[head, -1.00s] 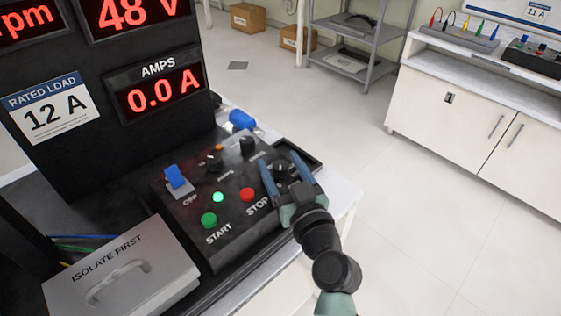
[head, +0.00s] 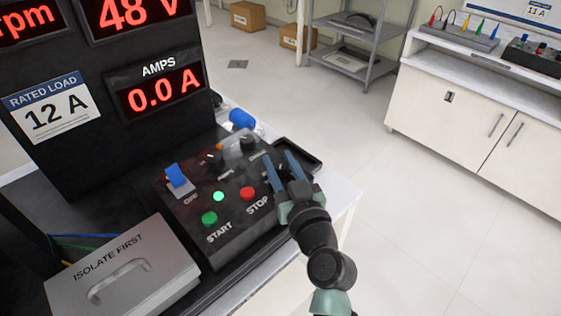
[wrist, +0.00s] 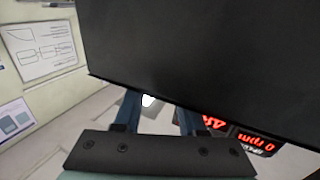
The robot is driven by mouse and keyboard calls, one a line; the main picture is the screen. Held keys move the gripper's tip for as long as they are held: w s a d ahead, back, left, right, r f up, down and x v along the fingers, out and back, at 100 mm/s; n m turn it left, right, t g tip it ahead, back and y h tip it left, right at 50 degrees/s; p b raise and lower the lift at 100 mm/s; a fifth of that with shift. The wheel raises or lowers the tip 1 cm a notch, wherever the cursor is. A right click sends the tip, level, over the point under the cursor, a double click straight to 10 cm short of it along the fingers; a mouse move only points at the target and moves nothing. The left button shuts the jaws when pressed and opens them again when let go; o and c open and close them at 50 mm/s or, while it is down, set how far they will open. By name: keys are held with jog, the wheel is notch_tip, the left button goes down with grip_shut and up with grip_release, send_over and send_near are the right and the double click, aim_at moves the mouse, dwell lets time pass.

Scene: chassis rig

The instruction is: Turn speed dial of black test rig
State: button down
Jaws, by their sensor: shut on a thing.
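The black test rig's sloped control panel (head: 237,223) is at the centre of the head view. My gripper (head: 279,156) points at the panel's right end, with its two blue fingers close together. It is shut on a dark dial there, mostly hidden between the fingers. I cannot read that dial's label. Two other dark dials, one at the back (head: 247,145) and one further left (head: 215,163), stand clear of the fingers. In the wrist view my fingers (wrist: 159,108) show in front of a large dark surface; no dial is visible there.
The panel also has a blue OFF switch (head: 175,176), a lit green lamp (head: 218,196), a green START button (head: 209,218) and a red STOP button (head: 247,193). A grey ISOLATE FIRST box (head: 120,275) sits at left. The amps display (head: 155,90) reads 0.0 A.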

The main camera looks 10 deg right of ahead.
jog(key=m+h+p, duration=0.1)
jog(key=p, duration=0.1)
jog(key=h+p, duration=0.1)
jog(key=shift+r+m+h+p, duration=0.35)
jog(key=shift+m+h+p, duration=0.05)
jog(key=m+h+p, duration=0.1)
jog(key=p, duration=0.2)
jog(key=shift+h+p, duration=0.3)
jog(key=shift+p, duration=0.1)
jog(key=m+h+p, duration=0.1)
jog(key=p, duration=0.2)
jog(key=shift+d+p, duration=0.1)
jog(key=shift+p, duration=0.3)
jog(key=shift+g+h+p, duration=0.3)
jog(key=shift+h+p, duration=0.1)
jog(key=shift+p, duration=0.55)
jog(key=shift+f+p, duration=0.3)
jog(key=shift+p, duration=0.05)
jog(key=c, duration=0.5)
grip_release()
